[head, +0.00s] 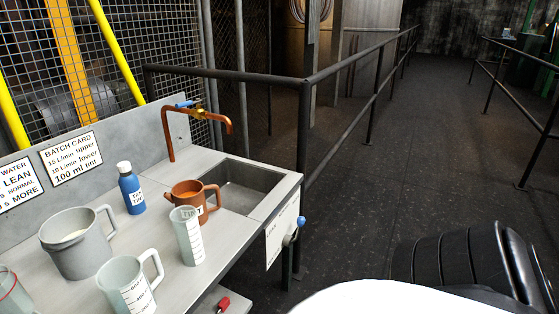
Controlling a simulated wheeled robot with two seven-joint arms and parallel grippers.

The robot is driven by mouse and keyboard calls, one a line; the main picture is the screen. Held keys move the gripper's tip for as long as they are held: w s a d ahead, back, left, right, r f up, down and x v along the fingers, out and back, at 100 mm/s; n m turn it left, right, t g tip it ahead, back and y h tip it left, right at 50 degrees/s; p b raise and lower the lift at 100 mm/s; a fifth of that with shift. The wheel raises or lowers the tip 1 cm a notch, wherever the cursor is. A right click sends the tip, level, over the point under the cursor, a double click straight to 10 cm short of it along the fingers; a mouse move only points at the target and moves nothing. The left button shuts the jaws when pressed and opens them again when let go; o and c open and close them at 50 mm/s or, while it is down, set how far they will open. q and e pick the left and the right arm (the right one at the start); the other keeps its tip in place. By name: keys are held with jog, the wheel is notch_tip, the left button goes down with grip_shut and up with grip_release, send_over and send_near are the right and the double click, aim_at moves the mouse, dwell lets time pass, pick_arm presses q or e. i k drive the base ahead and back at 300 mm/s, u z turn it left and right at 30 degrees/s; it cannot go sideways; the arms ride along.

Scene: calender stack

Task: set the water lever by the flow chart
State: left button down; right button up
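A lever with a blue knob (301,221) sticks out at the right end of the grey bench. Beside it a white plate (282,236) hangs on the bench end, its small print mostly unreadable. A batch card (71,158) reads 15 L/min upper, 10 L/min lower, 100 ml tint. A copper tap (197,116) with a blue handle stands over the sink. Neither gripper is in view.
The bench (150,200) holds a blue tint bottle (132,192), a brown TINT mug (186,196), a clear measuring cup (189,240), and a grey jug (75,247). A black railing (304,140) stands behind the bench end. Dark floor right of the lever is clear.

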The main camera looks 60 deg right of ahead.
aim_at(300, 221)
jog(key=z, duration=0.55)
jog(key=k, duration=1.25)
jog(key=z, duration=0.95)
jog(key=i, duration=1.75)
jog(key=u, duration=0.8)
